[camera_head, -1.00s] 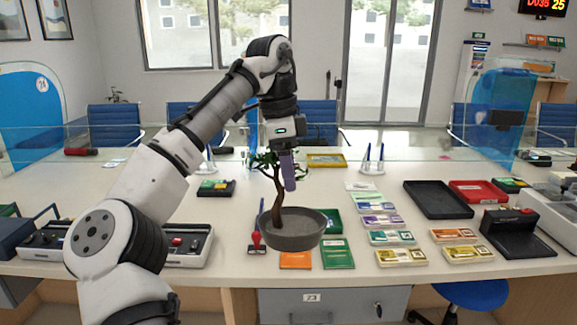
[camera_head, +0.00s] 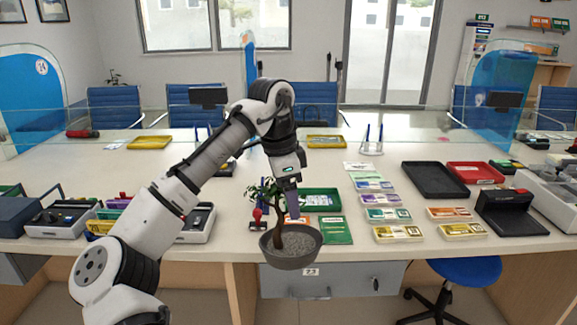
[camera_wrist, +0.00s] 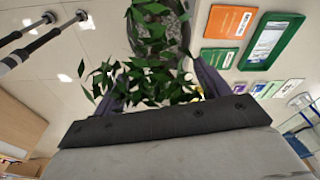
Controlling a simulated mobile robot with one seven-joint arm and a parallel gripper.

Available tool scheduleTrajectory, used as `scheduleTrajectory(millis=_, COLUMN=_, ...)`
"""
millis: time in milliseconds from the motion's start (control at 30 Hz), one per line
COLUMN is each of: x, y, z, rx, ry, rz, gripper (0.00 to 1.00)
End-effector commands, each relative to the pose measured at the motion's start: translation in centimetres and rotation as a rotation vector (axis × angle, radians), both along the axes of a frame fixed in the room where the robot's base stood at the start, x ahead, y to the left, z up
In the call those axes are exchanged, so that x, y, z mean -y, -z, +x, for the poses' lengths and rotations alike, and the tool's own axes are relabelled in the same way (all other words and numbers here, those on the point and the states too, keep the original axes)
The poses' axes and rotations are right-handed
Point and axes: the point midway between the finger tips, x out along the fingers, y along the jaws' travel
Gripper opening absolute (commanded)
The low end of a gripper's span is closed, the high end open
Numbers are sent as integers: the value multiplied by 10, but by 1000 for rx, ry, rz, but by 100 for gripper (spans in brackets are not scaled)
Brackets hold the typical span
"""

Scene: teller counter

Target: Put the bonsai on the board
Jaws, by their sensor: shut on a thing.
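The bonsai (camera_head: 291,246) is a small green-leaved tree with a curved trunk in a round dark grey pot. My gripper (camera_head: 291,210), with purple-grey fingers, is shut on its upper part and holds it upright. In the head view the pot overlaps the counter's front edge and the drawer front below, seemingly off the counter top. In the wrist view, leaves (camera_wrist: 150,80) fill the space between the fingers and hide the exact grip; grey gravel (camera_wrist: 165,35) shows beyond. I cannot tell which thing is the board.
Behind the pot are a red stamp (camera_head: 257,216), a green booklet (camera_head: 335,230) and a green tray (camera_head: 321,200). Banknote bundles (camera_head: 388,214), a black tray (camera_head: 434,180) and a red tray (camera_head: 474,173) lie right. A blue stool (camera_head: 465,271) stands below.

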Motion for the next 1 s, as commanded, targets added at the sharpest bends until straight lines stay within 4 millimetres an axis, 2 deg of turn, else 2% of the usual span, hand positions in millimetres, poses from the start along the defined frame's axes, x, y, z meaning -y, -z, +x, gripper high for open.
scheduleTrajectory(millis=33, x=0, y=19, z=-2, rx=-5, ry=-30, rz=-5, gripper=9)
scheduleTrajectory(millis=567, x=1, y=218, z=-16, rx=-6, ry=-441, rz=-8, gripper=9)
scheduleTrajectory(millis=1000, x=0, y=391, z=-29, rx=-10, ry=-795, rz=-6, gripper=9)
